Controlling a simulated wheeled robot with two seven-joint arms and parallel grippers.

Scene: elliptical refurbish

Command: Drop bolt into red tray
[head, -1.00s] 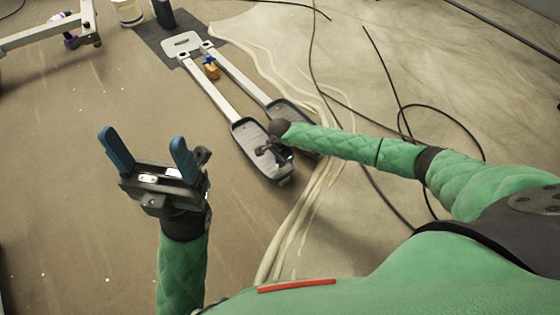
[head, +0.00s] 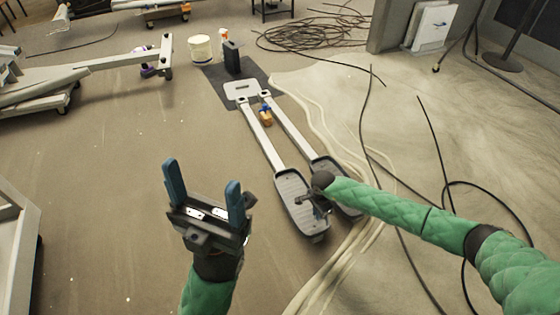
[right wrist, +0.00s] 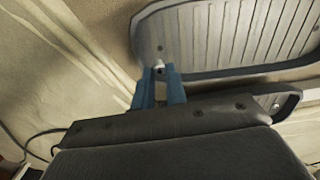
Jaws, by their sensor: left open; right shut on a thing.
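A small silver bolt (right wrist: 159,66) shows between the blue fingertips of my right gripper (right wrist: 159,82) in the right wrist view. That gripper is shut on it, right at the edge of a grey ribbed foot pedal. In the head view my right gripper (head: 314,203) is over the near end of the two pedals, and its fingers and the bolt are too small or hidden to make out. My left gripper (head: 203,178) is open and empty, pointing up at left of centre. I see no red tray in these frames.
The left pedal (head: 293,190) and right pedal (head: 328,168) lie on the floor on long pale bars. An orange-and-blue part (head: 266,116) sits between the bars. A white bucket (head: 200,49) and dark container (head: 232,57) stand behind. Black cables (head: 400,150) lie at right.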

